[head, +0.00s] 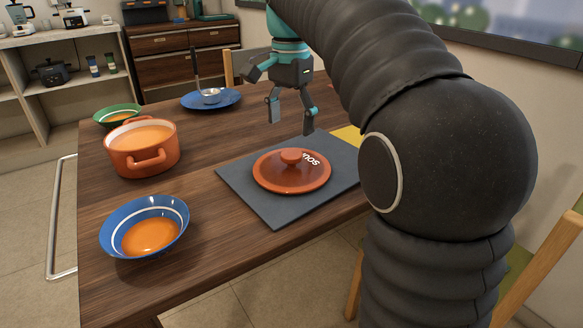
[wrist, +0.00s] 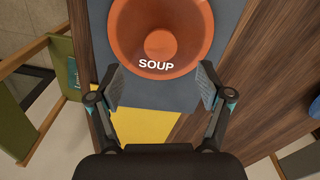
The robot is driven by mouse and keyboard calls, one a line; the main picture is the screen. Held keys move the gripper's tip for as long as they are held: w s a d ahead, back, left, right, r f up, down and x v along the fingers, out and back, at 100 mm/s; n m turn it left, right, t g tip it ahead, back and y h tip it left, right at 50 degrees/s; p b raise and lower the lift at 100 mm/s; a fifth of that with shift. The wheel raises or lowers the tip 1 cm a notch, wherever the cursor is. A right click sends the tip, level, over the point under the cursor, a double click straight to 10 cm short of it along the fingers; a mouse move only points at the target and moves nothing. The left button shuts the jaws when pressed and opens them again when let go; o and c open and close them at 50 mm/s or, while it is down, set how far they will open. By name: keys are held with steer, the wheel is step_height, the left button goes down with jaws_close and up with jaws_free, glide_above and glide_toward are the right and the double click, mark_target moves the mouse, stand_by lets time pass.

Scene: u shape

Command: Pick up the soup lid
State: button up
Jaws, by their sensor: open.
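The soup lid (head: 275,173) is round and orange-red, with a round knob on top and the white word SOUP. It lies flat on a dark grey mat (head: 245,190) on the wooden table. The wrist view shows the lid (wrist: 185,40) at the top, with its knob (wrist: 160,44) ahead of the fingers. My gripper (head: 292,116) is open and empty, raised above the table near the lid's far side. In the wrist view its fingers (wrist: 161,88) are spread wide, with grey mat between them.
An orange pot (head: 140,160) of soup stands at the table's left, with a green bowl (head: 117,114) behind it. A blue bowl (head: 150,238) of soup is at the front. A ladle (head: 211,96) rests on a blue plate (head: 190,101). A yellow item (head: 349,136) lies beside the mat.

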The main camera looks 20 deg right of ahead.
mark_target(291, 154)
step_height(291, 154, down, 8)
steer(key=shift+f+b, duration=0.1)
steer(key=shift+b, duration=0.45)
steer(key=c, duration=1.4)
steer(key=shift+w+r, duration=0.1)
steer(key=shift+r, duration=0.5)
steer(key=r, duration=0.3)
steer(key=shift+s+a+r+p, duration=0.3)
steer(key=shift+s+a+r, duration=0.05)
steer(key=shift+s, duration=0.05)
steer(key=s+a+r, duration=0.6)
steer(key=s+a, duration=0.1)
steer(key=shift+s, duration=0.4)
